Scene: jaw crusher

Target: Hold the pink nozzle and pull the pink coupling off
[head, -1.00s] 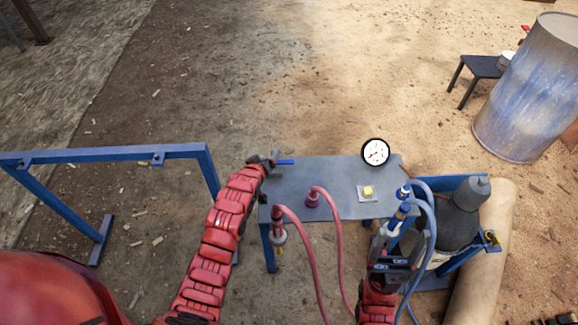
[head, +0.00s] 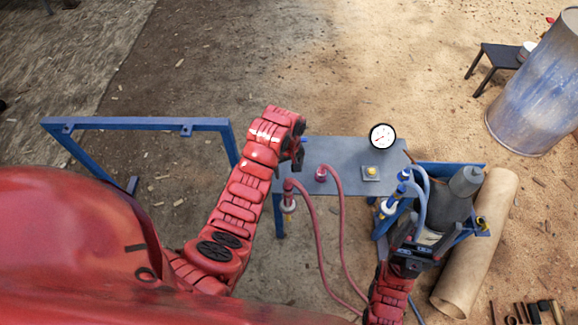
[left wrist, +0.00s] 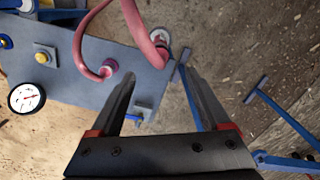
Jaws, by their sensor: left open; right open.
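The pink coupling (head: 289,186) is at the end of a pink hose, at the near left edge of the grey table. It sits on a pale nozzle fitting (head: 288,206) that hangs at that edge; whether they are fully joined cannot be told. In the left wrist view the coupling (left wrist: 160,36) lies beyond the fingertips. My left gripper (head: 298,156) is open and empty, above the table's left end; it also shows in the left wrist view (left wrist: 158,80). My right gripper (head: 412,238) is open, near the blue hoses at the right.
The grey table (head: 340,152) carries a second pink hose end (head: 321,174), a yellow button (head: 371,171) and a gauge (head: 382,136). Blue hose fittings (head: 390,205) and a grey machine (head: 455,200) stand at the right. A blue frame (head: 140,123) stands at the left.

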